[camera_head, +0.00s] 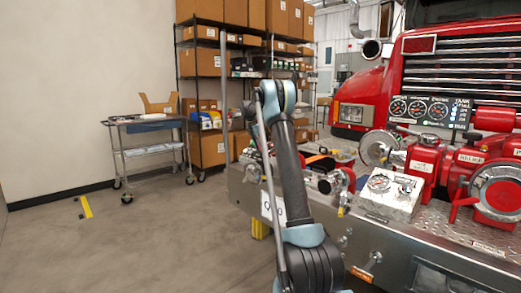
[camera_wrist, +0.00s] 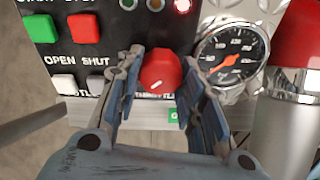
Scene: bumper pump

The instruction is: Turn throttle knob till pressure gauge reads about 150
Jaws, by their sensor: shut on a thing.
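The throttle knob (camera_wrist: 160,67) is round and red with a short white mark near its lower edge, slanting to the lower left. My gripper (camera_wrist: 161,60) has one blue finger on each side of it and is shut on it. The label under the knob is mostly hidden by the fingers and knob. The pressure gauge (camera_wrist: 232,52) is right of the knob, with a black dial and an orange needle slanting to the lower left. Its exact reading is too small to tell. In the head view my gripper is hidden behind my arm.
A green button (camera_wrist: 40,28), a red button (camera_wrist: 84,27) and two white buttons sit left of the knob. A red and silver cylinder (camera_wrist: 292,105) stands close right of the gauge. The red truck (camera_head: 375,85) and its metal bumper deck (camera_head: 440,237) lie right of my arm.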

